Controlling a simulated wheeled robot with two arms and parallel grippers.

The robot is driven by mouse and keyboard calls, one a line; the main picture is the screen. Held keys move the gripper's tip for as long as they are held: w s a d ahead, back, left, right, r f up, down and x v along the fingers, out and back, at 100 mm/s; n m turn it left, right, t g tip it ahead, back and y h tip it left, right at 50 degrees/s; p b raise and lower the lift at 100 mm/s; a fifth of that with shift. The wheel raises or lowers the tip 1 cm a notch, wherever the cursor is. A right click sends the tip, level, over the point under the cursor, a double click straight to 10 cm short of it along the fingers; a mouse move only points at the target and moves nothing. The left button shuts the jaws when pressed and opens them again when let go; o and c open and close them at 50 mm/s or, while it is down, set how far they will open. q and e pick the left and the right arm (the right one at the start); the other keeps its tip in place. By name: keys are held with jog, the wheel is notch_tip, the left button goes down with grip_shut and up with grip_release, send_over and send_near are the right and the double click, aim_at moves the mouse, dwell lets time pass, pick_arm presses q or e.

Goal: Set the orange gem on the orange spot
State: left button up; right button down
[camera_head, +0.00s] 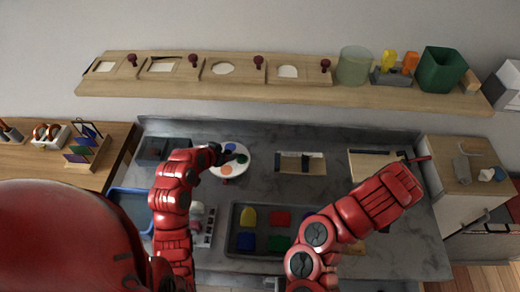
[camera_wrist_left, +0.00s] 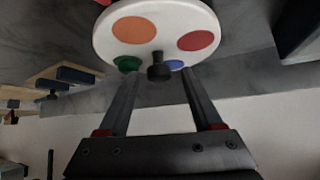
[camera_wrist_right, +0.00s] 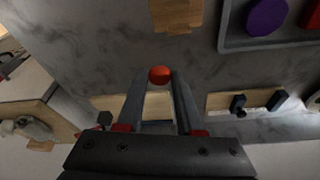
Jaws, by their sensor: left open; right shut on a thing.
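A white round disc (camera_head: 231,174) lies at the back of the grey counter, with an orange spot (camera_head: 226,169), a green spot (camera_head: 241,158) and a blue spot (camera_head: 230,147). The orange spot shows bare in the left wrist view (camera_wrist_left: 134,30), beside a red spot (camera_wrist_left: 199,40). A black knob (camera_wrist_left: 158,71) stands by the disc's far part, between my open left gripper's fingers (camera_wrist_left: 158,80). My right gripper (camera_wrist_right: 160,80) is shut on the round orange gem (camera_wrist_right: 160,74) at its fingertips, above the counter. In the head view my right arm hides that gem and those fingers.
A dark tray (camera_head: 231,234) with coloured pieces lies in front. A board with black handles (camera_head: 300,155) lies right of the disc, and a wooden board (camera_head: 370,165) farther right. A shelf (camera_head: 215,94) with knobbed panels, a green container (camera_head: 443,70) and a glass (camera_head: 354,66) runs behind.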

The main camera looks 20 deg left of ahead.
pick_arm(q)
grip_shut()
dwell(1.4)
